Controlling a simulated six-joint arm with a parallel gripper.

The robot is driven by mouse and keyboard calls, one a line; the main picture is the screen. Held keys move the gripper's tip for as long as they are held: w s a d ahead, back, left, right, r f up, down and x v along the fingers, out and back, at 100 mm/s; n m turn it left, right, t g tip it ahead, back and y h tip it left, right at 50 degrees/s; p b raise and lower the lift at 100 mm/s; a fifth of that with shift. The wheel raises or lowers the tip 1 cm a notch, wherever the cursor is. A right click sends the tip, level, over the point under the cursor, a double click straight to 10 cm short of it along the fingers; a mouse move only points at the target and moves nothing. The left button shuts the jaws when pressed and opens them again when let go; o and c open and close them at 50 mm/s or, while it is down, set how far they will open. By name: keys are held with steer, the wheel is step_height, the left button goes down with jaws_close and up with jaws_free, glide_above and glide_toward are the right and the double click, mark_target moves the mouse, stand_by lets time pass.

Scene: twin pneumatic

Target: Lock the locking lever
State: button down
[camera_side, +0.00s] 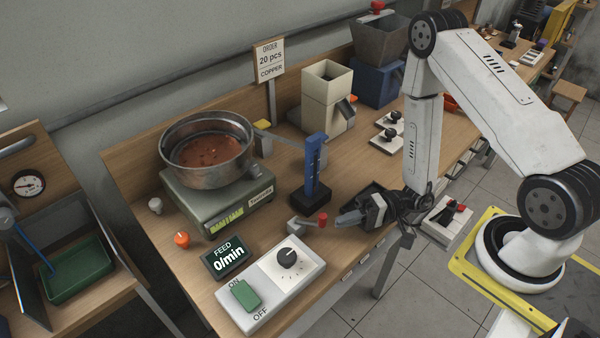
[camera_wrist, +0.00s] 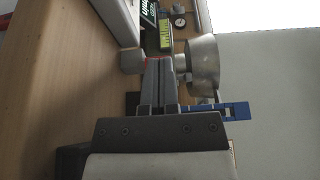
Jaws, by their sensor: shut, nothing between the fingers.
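The locking lever (camera_side: 304,227) is a small grey piece with a red knob at its right end. It lies on the bench between the white feed control box and the blue post. My gripper (camera_side: 340,220) is low over the bench, just right of the red knob, with its fingers pointing left toward it. The fingers are shut and empty. In the wrist view the shut fingers (camera_wrist: 159,62) reach up close to the grey lever body (camera_wrist: 131,61); the knob is mostly hidden there. I cannot tell whether the fingers touch it.
The blue post (camera_side: 315,165) stands behind my gripper on a black base. The white control box (camera_side: 262,292) with a dial and green switch is front left. A steel bowl (camera_side: 208,155) sits on a green scale (camera_side: 225,205). Open bench lies left of the post.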

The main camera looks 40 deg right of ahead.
steer(key=s+d, duration=0.3)
steer(key=s, duration=0.4)
steer(key=shift+s+d, duration=0.15)
steer(key=shift+s, duration=0.25)
stand_by(0.4)
